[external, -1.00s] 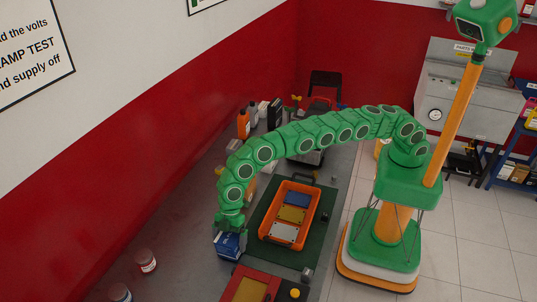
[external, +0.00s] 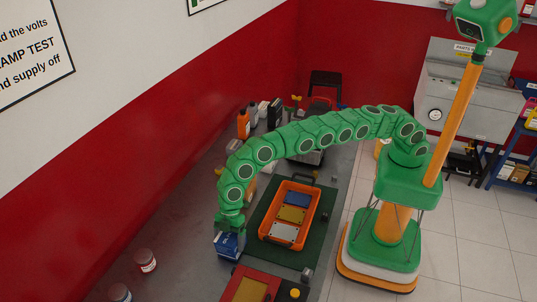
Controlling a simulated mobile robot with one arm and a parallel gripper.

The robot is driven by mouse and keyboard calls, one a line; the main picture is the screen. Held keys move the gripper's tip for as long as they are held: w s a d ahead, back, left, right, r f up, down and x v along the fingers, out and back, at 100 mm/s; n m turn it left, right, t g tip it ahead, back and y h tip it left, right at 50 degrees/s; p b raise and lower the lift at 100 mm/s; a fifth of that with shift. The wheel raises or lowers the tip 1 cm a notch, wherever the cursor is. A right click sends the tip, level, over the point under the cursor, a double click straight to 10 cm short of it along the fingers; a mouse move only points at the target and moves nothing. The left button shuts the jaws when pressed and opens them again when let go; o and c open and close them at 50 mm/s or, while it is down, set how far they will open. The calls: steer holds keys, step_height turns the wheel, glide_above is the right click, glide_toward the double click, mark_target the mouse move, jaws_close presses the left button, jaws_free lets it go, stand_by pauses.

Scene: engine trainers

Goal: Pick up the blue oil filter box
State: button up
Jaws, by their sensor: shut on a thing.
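The blue oil filter box (external: 229,246) is at the near end of the grey bench, left of the orange tray. It is blue with a pale marking on its side. My gripper (external: 229,234) comes down on it from above and is shut on its upper part. The fingers are small in this view and partly hidden by the arm's end. I cannot tell whether the box's underside touches the bench.
An orange tray (external: 263,229) with blue, yellow and white items lies on a green mat (external: 325,204). A red-framed panel (external: 232,292) is close in front of the box. Red-and-white jars (external: 146,261) stand to the left. Bottles (external: 243,124) stand at the back.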

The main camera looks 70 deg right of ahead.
mark_target(229, 237)
steer(key=shift+r, duration=0.1)
steer(key=shift+r, duration=1.85)
steer(key=s+d+r, duration=0.9)
steer(key=d, duration=0.1)
steer(key=shift+s+d+r, duration=0.2)
steer(key=shift+r, duration=0.1)
